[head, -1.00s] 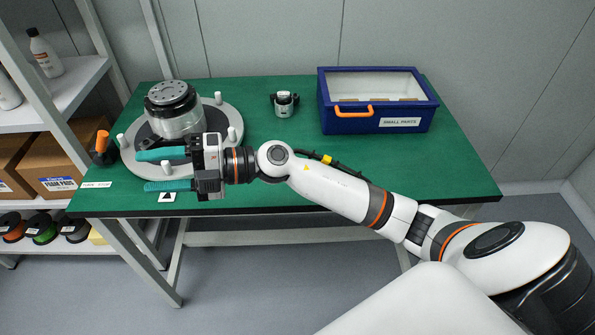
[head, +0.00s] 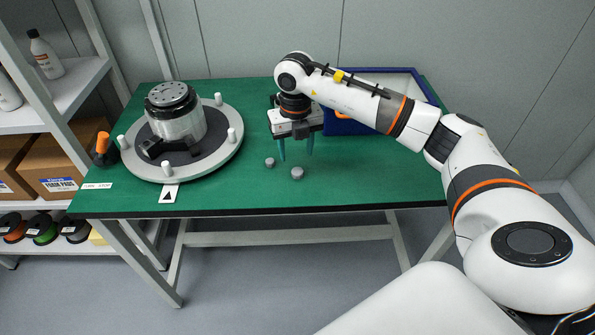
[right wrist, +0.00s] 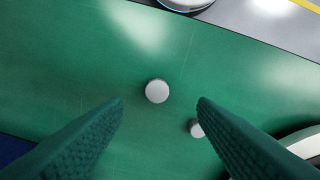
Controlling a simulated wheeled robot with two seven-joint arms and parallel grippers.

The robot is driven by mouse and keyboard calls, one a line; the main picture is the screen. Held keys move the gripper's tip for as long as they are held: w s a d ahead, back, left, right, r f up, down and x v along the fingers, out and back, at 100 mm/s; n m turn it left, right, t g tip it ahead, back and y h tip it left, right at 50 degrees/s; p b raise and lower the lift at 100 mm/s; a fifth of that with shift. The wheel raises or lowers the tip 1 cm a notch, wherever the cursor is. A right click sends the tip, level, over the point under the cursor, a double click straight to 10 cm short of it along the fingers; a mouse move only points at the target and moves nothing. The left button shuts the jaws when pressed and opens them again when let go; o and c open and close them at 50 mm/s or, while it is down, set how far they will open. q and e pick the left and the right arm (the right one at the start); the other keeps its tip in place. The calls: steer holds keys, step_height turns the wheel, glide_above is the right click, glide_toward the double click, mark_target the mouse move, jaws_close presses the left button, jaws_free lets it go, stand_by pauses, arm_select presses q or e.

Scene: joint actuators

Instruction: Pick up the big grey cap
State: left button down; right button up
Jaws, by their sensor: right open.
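Two grey caps lie on the green table in the head view. The bigger grey cap (head: 297,173) is to the right and nearer the front edge; the smaller cap (head: 269,162) is to its left. In the right wrist view the big cap (right wrist: 157,91) shows between the open fingertips, with the small cap (right wrist: 196,128) beside the right finger. My right gripper (head: 296,153) is open and empty, pointing down just behind the big cap. It also shows in the right wrist view (right wrist: 160,101). My left gripper is not in view.
A round grey turntable (head: 224,151) with white pegs bears a metal actuator (head: 180,119) at the left. A blue parts box (head: 347,127) stands at the back right, partly behind my arm. The table front is clear. A shelf (head: 66,97) stands at far left.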

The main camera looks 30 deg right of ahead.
mark_target(297, 170)
steer(key=shift+d+f+p, duration=0.15)
steer(key=shift+f+p, duration=0.1)
steer(key=shift+f, duration=1.45)
steer(key=shift+d+f+p, duration=0.1)
steer(key=shift+f+p, duration=0.1)
steer(key=shift+f, duration=1.45)
steer(key=c, duration=1)
